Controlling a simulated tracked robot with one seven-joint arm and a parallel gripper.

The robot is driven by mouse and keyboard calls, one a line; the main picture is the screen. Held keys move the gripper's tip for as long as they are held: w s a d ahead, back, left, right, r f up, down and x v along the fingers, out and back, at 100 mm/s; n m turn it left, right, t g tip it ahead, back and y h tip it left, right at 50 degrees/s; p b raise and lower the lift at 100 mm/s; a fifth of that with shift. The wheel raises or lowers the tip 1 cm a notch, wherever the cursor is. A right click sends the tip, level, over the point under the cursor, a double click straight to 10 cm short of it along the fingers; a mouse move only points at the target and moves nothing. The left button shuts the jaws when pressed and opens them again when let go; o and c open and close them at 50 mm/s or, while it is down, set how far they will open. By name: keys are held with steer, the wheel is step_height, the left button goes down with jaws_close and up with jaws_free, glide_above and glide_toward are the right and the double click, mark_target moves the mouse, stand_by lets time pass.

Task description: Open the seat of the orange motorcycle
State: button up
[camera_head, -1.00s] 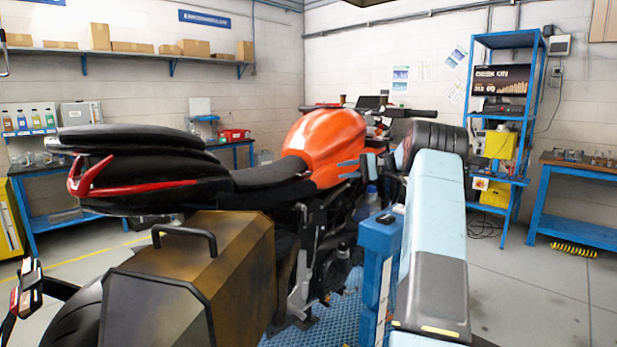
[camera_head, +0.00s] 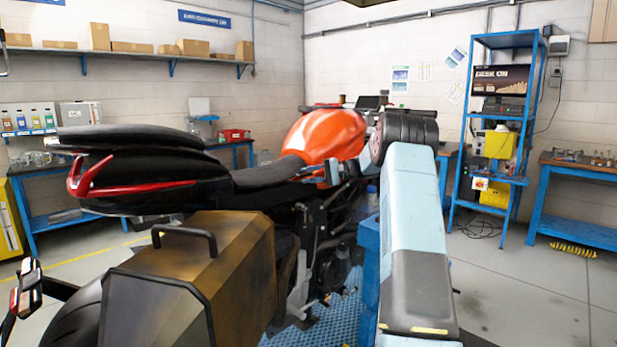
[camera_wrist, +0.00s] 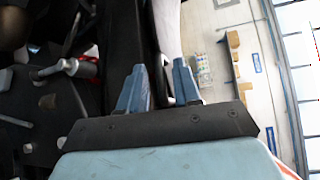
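The orange motorcycle stands with its orange tank (camera_head: 325,135) in the middle of the head view. Its black front seat (camera_head: 270,173) runs back to a raised black rear seat (camera_head: 130,137) above the tail with red trim. I cannot tell whether the seat is latched. My gripper (camera_head: 328,176) is beside the motorcycle's right side, near where the tank and front seat meet, partly hidden by my arm. In the wrist view its two blue fingers (camera_wrist: 160,78) are apart. Dark and pale surfaces lie beyond them; I cannot see anything held.
A brown-gold side case (camera_head: 190,270) with a black handle (camera_head: 184,240) juts out below the tail. A blue shelf rack (camera_head: 505,130) and a blue workbench (camera_head: 575,200) stand on the right. The floor (camera_head: 500,290) at right is mostly clear.

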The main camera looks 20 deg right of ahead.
steer(key=shift+w+a, duration=0.15)
steer(key=shift+a, duration=0.1)
steer(key=shift+c, duration=0.3)
steer(key=shift+f, duration=0.1)
jaws_close()
